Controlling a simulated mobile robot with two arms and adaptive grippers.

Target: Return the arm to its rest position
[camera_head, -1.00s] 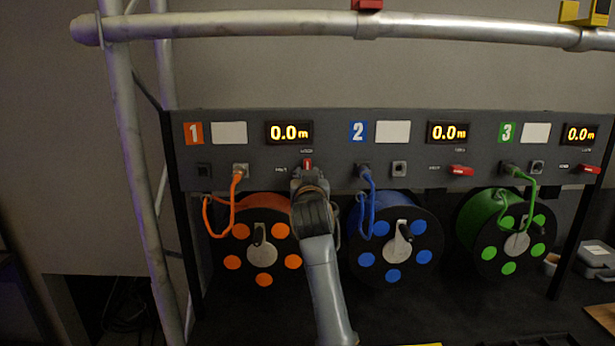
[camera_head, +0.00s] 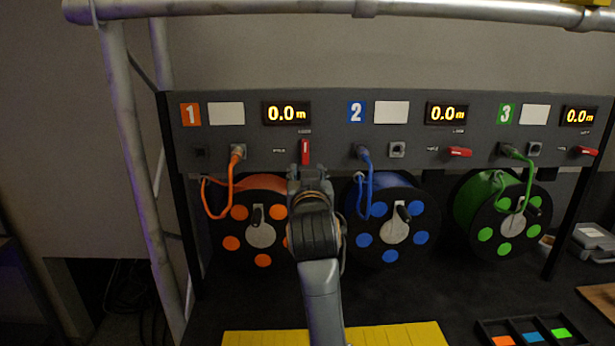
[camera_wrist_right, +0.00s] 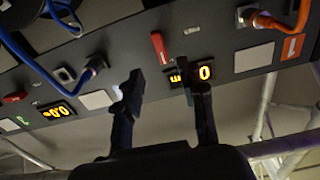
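My right gripper (camera_head: 308,172) is just below the red lever (camera_head: 305,151) of station 1, in front of the grey panel (camera_head: 340,130). In the right wrist view the gripper (camera_wrist_right: 164,68) has its two dark fingers apart with nothing between the tips. The red lever (camera_wrist_right: 160,47) stands upright just beyond the fingertips and looks clear of them. My right arm reaches up from the bottom of the head view and covers the panel's lower edge there. My left gripper is in neither view.
Orange (camera_head: 253,228), blue (camera_head: 390,226) and green (camera_head: 503,222) cable reels stand below the panel. Their cables plug into it. A metal truss bar (camera_head: 250,8) crosses above, with a post (camera_head: 128,150) at left. A yellow strip (camera_head: 250,338) and a colored tray (camera_head: 530,335) lie in front.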

